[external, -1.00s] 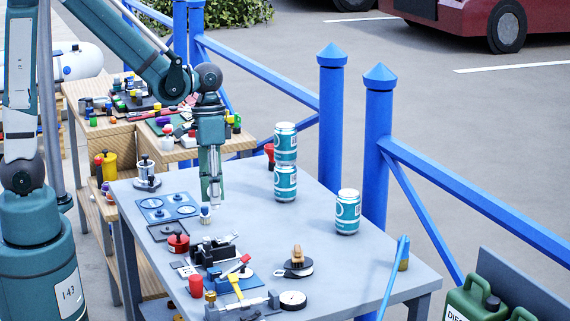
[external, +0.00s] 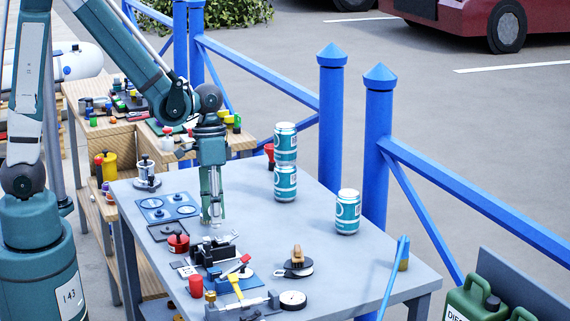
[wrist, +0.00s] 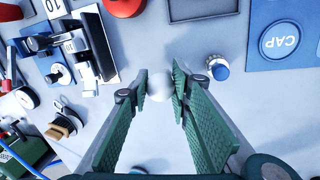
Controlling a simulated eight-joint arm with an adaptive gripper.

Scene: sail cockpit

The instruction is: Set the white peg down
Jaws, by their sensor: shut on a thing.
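The white peg (wrist: 158,86) shows in the wrist view as a pale rounded shape between the fingertips of my gripper (wrist: 159,88). The fingers are closed in on it from both sides. In the external view my gripper (external: 212,218) points straight down, low over the grey table, and the peg cannot be made out there. The peg's lower end is hidden, so I cannot tell whether it touches the tabletop.
A small blue-and-white knob (wrist: 218,68) stands close beside the gripper. A blue plate with round CAP discs (external: 168,207), a red pot (external: 178,242) and a black clamp device (external: 215,250) are near. Stacked cans (external: 285,165) stand right; table between is clear.

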